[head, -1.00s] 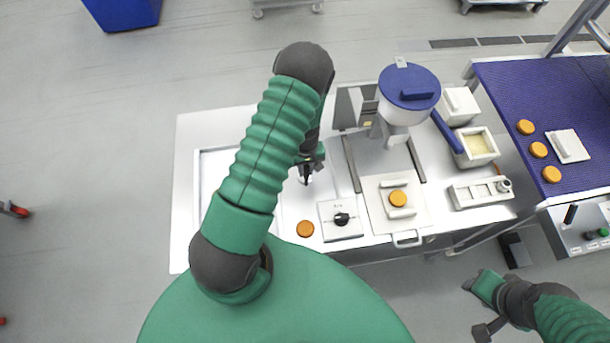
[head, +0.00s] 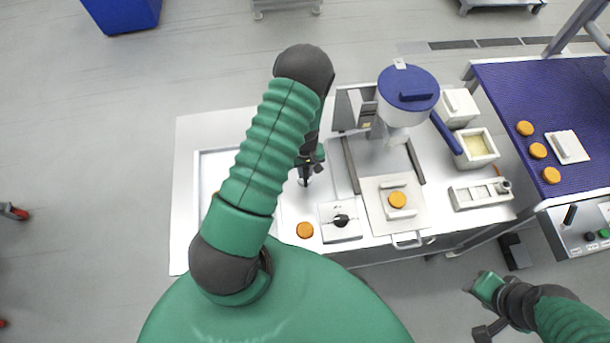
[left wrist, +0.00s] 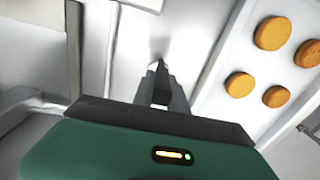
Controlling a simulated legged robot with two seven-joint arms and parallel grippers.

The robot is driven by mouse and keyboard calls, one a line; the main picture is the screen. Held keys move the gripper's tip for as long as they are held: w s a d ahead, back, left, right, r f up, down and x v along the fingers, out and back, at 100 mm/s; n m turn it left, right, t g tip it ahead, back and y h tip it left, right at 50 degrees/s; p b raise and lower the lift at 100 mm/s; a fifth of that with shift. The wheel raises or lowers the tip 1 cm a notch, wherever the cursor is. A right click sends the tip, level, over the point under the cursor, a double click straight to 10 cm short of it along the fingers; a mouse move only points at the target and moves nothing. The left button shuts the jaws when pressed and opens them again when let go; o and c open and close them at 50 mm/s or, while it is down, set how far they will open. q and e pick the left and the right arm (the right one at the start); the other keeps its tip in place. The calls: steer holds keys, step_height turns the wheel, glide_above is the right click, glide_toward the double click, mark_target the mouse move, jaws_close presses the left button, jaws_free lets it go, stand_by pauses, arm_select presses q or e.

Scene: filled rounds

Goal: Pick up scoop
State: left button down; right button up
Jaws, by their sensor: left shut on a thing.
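My left gripper (head: 305,178) points down at the white worktop beside the tray's right side. It also shows in the left wrist view (left wrist: 161,72), its fingers close together. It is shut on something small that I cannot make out. A blue bar (head: 446,132) slants from beside the hopper to a white container of pale yellow filling (head: 478,146); it may be the scoop's handle, but I cannot tell. It is well to the right of my left gripper. My right gripper (head: 484,305) hangs at the lower right, off the worktop; its jaws are unclear.
A blue-lidded hopper (head: 408,90) stands over the worktop. A knob box (head: 341,221) and an orange round (head: 304,230) are near my left gripper. The shallow tray (left wrist: 228,50) holds several rounds. A blue belt (head: 500,85) is at the right.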

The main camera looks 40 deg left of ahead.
arm_select(q)
steer(key=shift+r, duration=0.1)
steer(key=shift+r, duration=0.3)
steer(key=shift+w+d+r+b, duration=0.1)
steer(key=shift+d+r+b, duration=0.2)
steer(key=shift+r+b, duration=0.3)
steer(key=shift+w+d+r+b, duration=0.1)
steer(key=shift+d+r+b, duration=0.25)
steer(key=shift+r, duration=0.3)
steer(key=w+d+r+b, duration=0.1)
steer(key=w+d+b, duration=0.1)
steer(key=d, duration=1.2)
steer(key=shift+w+d+r+b, duration=0.3)
steer(key=shift+d+r+b, duration=0.05)
steer(key=shift+r+b, duration=0.1)
steer(key=shift+a+f, duration=0.1)
steer(key=shift+a, duration=0.05)
